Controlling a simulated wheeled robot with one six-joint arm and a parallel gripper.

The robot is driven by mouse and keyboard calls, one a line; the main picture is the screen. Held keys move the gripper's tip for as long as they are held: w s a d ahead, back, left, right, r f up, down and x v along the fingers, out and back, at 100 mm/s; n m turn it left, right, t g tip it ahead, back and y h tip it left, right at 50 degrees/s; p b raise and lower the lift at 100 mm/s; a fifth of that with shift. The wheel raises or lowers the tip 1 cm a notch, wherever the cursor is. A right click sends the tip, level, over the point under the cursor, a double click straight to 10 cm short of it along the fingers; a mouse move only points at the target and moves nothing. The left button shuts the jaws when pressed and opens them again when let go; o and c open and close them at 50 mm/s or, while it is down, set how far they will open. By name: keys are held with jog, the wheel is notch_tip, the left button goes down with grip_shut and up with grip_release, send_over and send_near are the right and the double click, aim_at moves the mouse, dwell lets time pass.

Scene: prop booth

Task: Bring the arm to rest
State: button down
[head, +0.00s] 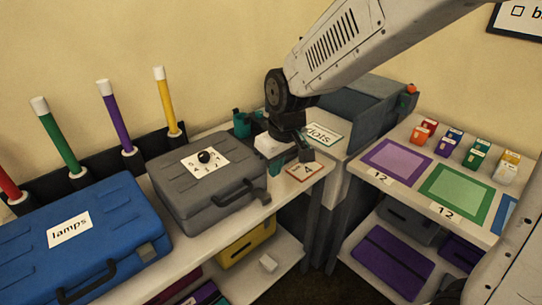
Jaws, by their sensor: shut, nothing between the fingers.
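My arm reaches in from the upper right. My gripper (291,160) hangs below the wrist, over the gap between the left table's right end and the corner table. It is shut and empty. A small card marked 4 (307,172) lies on the left table's right end, close beside the gripper. A grey case (190,205) with a number card and a black knob on its lid lies just left of the gripper.
A blue case labelled lamps (120,235) lies at the left, before several upright coloured sticks. A "dots" card (323,134) and a blue-grey bin (360,105) are behind the gripper. The right table holds purple (398,161) and green (455,195) mats and small coloured boxes.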

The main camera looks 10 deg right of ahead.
jog(key=s+d+r+m, duration=0.2)
jog(key=s+d+r, duration=0.1)
jog(key=s+d, duration=0.2)
jog(key=s+d+r+m, duration=0.2)
jog(key=s+d+r, duration=0.2)
jog(key=s, duration=0.6)
jog(key=s+d+r+m+h, duration=0.1)
jog(key=s+d+r+m, duration=0.1)
jog(key=s+d, duration=0.4)
jog(key=shift+s+d+r, duration=0.35)
jog(key=shift+s+r, duration=0.5)
jog(key=shift+s, duration=0.25)
